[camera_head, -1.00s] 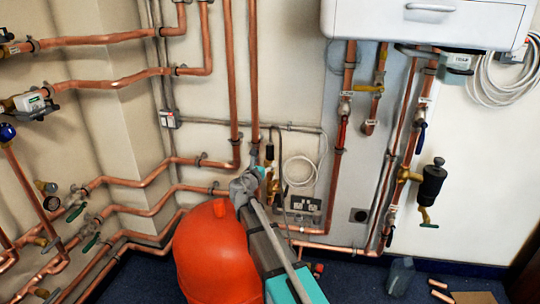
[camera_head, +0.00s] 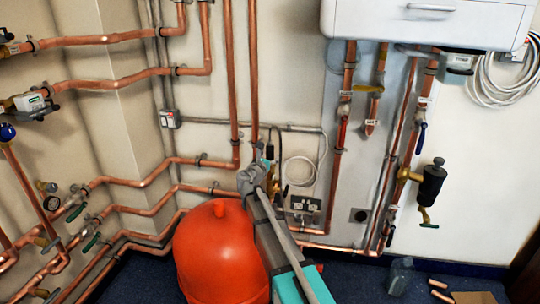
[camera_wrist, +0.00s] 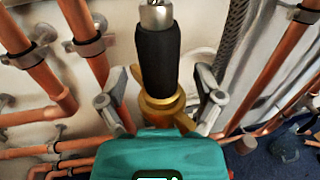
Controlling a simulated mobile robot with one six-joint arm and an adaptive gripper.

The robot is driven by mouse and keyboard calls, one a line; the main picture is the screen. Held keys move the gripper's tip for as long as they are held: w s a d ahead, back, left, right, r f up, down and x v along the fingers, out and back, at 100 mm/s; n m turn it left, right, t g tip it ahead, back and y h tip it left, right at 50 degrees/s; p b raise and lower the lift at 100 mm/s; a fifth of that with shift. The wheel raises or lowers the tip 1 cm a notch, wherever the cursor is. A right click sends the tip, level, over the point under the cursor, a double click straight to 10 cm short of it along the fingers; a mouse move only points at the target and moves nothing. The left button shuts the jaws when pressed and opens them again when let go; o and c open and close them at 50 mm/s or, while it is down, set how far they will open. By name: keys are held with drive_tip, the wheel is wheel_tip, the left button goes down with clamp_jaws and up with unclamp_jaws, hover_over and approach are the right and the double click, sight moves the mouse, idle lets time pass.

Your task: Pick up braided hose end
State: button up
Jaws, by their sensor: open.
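In the wrist view a grey braided hose (camera_wrist: 236,32) runs down at the upper right, behind and outside my right finger. I cannot make out its end. A brass fitting with a black sleeve (camera_wrist: 158,62) and a silver tip stands in the middle of the view. My gripper (camera_wrist: 161,100) is open, its two fingers apart on either side of this fitting. I cannot tell whether the fitting is between the fingers or just beyond them. In the head view my gripper (camera_head: 263,172) is near the wall, and my arm hides part of the area around the hose.
A red-orange tank (camera_head: 216,255) stands close to the left of my arm. Copper pipes (camera_head: 228,75) run along the wall at the left and above. A socket (camera_head: 304,204) and a coiled white cable (camera_head: 299,172) are just right of my gripper. A white boiler (camera_head: 428,22) hangs upper right.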

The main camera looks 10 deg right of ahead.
drive_tip(key=shift+w+d, duration=0.25)
drive_tip(key=shift+w, duration=0.15)
clamp_jaws()
idle(0.5)
